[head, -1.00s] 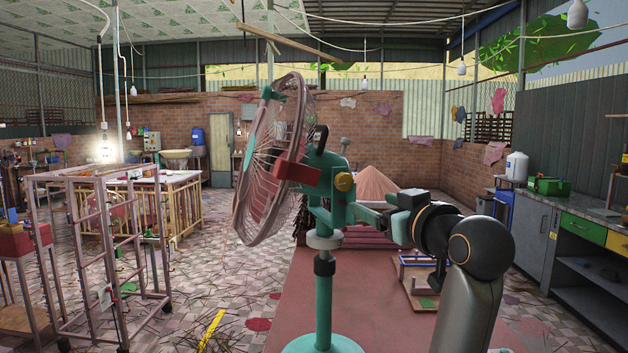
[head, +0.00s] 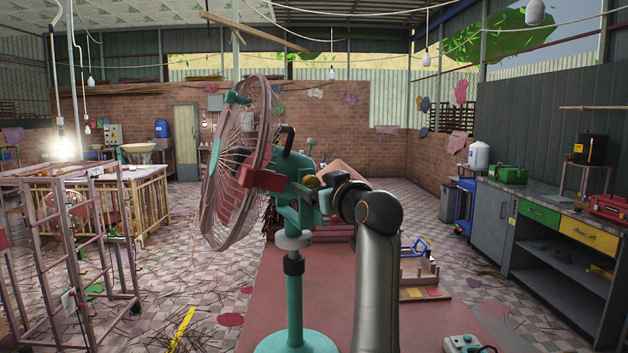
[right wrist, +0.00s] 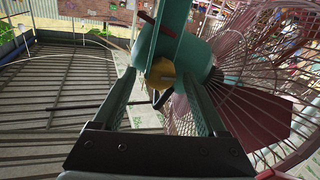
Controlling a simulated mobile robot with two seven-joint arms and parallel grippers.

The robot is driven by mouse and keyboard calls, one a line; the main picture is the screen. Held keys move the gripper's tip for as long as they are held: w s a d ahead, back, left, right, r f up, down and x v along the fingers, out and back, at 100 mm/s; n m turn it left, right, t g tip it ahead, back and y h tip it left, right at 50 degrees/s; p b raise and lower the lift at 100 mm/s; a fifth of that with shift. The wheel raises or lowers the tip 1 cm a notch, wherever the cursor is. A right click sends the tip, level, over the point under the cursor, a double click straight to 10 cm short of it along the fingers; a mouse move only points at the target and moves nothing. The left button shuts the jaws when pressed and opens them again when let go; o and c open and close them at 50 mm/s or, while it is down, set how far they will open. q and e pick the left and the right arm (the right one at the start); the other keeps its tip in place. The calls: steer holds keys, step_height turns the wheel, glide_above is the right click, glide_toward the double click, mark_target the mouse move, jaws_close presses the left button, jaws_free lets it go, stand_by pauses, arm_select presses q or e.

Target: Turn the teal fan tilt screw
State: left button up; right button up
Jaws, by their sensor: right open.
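The teal fan (head: 300,225) stands upright on its round base, with its pink wire cage (head: 240,165) facing left. In the right wrist view the yellow screw (right wrist: 161,76) lies between the tips of my right gripper's (right wrist: 159,82) two open teal fingers. I cannot tell whether either finger touches it. The fan cage (right wrist: 265,95) is close beside the right finger. My left gripper is not in view.
The fan stands on a reddish surface (head: 265,300). Pink metal racks (head: 75,250) stand at the left. A grey workbench (head: 540,225) with green and yellow drawers runs along the right wall. A small control box (head: 465,343) sits at the bottom right.

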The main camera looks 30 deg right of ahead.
steer(key=shift+w, duration=0.2)
jaws_close()
stand_by(0.6)
